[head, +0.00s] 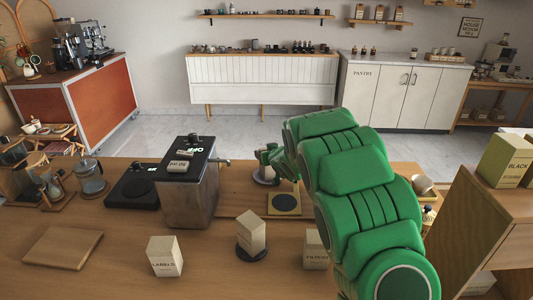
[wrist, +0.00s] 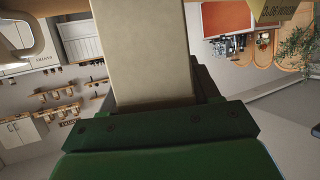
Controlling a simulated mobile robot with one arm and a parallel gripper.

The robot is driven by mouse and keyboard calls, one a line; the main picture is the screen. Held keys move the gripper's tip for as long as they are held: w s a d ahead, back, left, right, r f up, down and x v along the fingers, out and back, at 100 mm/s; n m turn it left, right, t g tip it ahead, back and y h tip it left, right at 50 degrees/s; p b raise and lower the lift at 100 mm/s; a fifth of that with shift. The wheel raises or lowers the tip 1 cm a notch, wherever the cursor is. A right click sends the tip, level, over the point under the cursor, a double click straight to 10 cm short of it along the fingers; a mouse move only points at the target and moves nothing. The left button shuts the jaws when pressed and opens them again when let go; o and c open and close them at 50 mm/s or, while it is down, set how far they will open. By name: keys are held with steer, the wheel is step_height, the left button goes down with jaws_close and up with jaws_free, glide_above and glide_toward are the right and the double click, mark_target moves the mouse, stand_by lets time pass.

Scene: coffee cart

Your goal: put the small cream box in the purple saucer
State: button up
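A cream box (wrist: 150,50) fills the middle of the wrist view, between the dark green fingers of my gripper (wrist: 152,98). The fingers touch both of its sides, so my gripper is shut on it. In the head view my gripper (head: 268,157) is partly hidden behind my green arm, and I cannot make out the held box there. Whether the box touches the saucer cannot be told.
A cream box (head: 251,230) stands on a dark round dish (head: 251,253). The LABELS box (head: 165,256) and the FILTERS box (head: 314,252) stand nearby. A metal machine (head: 190,195) is left of the saucer; a black-and-wood square (head: 284,204) is right of it. A wooden shelf (head: 480,215) rises at right.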

steer(key=o, duration=0.3)
steer(key=shift+o, duration=0.2)
steer(key=shift+r, duration=0.1)
steer(key=shift+r, duration=0.2)
steer(key=v, duration=1.2)
steer(key=shift+f, duration=0.1)
